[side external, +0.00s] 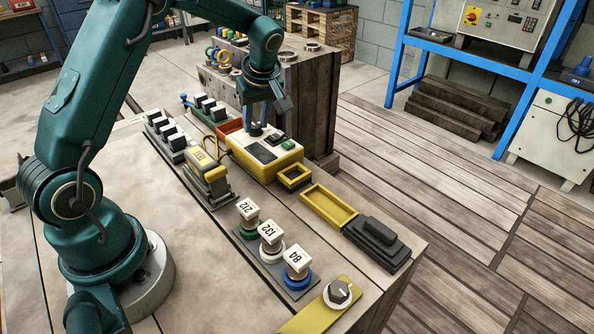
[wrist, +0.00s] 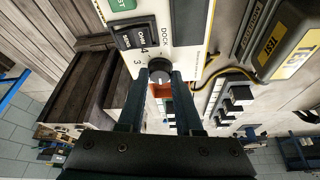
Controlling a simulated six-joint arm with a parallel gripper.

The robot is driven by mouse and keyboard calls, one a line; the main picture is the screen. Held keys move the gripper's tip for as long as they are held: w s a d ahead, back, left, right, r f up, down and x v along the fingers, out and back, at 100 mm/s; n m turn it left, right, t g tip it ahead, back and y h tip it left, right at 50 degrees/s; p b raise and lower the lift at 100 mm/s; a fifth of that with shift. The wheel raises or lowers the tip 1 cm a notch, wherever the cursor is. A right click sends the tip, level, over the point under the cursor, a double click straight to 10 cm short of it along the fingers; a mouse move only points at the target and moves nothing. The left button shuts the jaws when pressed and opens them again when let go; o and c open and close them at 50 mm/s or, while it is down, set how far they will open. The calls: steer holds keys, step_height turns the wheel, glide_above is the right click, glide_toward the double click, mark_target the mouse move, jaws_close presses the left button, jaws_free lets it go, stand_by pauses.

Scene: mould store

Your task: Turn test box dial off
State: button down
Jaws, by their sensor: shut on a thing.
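The test box (side external: 262,168) is a yellow case with a white top, standing on the bench below my gripper; its white panel also shows in the wrist view (wrist: 190,22). Its dial (wrist: 158,69) is a round black knob near the panel edge, with the numbers 3 and 4 and the word DOCK printed nearby. My gripper (side external: 256,131) points down at the box's far-left part. In the wrist view its two dark fingers (wrist: 160,76) are on either side of the dial, shut on it. The dial is largely hidden in the side view.
A yellow TEST unit (side external: 208,168) with a cable stands left of the box. A row of black-and-white blocks (side external: 168,138) lies behind it. Yellow trays (side external: 330,207), numbered blocks (side external: 270,237) and another knob (side external: 340,291) are nearer the front. A wooden block (side external: 318,100) stands behind.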

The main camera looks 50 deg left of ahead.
steer(key=shift+w+n+g, duration=0.1)
steer(key=shift+n+g, duration=0.4)
steer(key=shift+n, duration=0.7)
steer(key=c, duration=0.6)
jaws_free()
steer(key=shift+v, duration=2.55)
